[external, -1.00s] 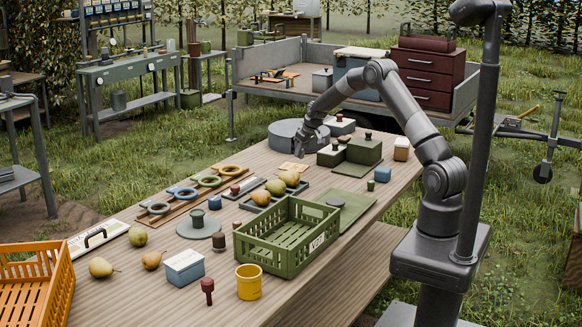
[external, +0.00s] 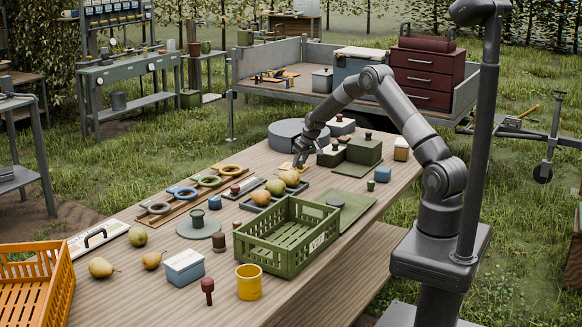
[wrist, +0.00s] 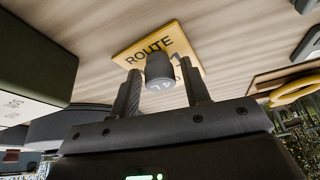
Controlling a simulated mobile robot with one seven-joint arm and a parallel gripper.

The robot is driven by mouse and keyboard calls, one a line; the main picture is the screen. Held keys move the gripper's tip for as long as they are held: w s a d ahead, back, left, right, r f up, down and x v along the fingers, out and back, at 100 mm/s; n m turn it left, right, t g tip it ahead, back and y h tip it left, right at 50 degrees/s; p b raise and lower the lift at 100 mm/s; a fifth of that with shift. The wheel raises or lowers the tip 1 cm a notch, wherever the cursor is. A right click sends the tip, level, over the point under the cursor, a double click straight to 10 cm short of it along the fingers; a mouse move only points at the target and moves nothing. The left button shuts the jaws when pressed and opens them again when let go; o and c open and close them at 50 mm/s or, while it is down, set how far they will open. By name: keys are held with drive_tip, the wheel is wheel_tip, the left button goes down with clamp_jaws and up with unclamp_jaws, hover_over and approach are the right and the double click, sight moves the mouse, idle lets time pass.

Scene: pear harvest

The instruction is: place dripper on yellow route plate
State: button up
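Whether the dripper touches the plate is not clear. In the external view my gripper (external: 299,164) points down over the plate (external: 287,167), and the dripper is hard to make out there.
A grey round block (external: 295,134) stands behind the plate, and green boxes (external: 364,150) stand to its right. A dark tray with pears (external: 275,187) lies in front. Coloured rings (external: 208,181) lie on a board to the left.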

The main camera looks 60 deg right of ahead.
drive_tip(key=shift+o, duration=0.4)
drive_tip(key=shift+r, duration=0.1)
drive_tip(key=shift+r, duration=0.25)
drive_tip(key=d+v, duration=0.1)
drive_tip(key=v, duration=1)
drive_tip(key=s+a+r+n, duration=0.1)
drive_tip(key=s+a+r, duration=1.6)
drive_tip(key=a+r, duration=0.15)
drive_tip(key=s+a, duration=0.4)
drive_tip(key=s, duration=0.8)
drive_tip(key=s+a+t, duration=0.1)
drive_tip(key=s+a, duration=0.4)
drive_tip(key=s, duration=0.7)
drive_tip(key=shift+s+r+n+y, duration=0.2)
drive_tip(key=shift+s+n+y, duration=0.1)
drive_tip(key=shift+s+n, duration=0.1)
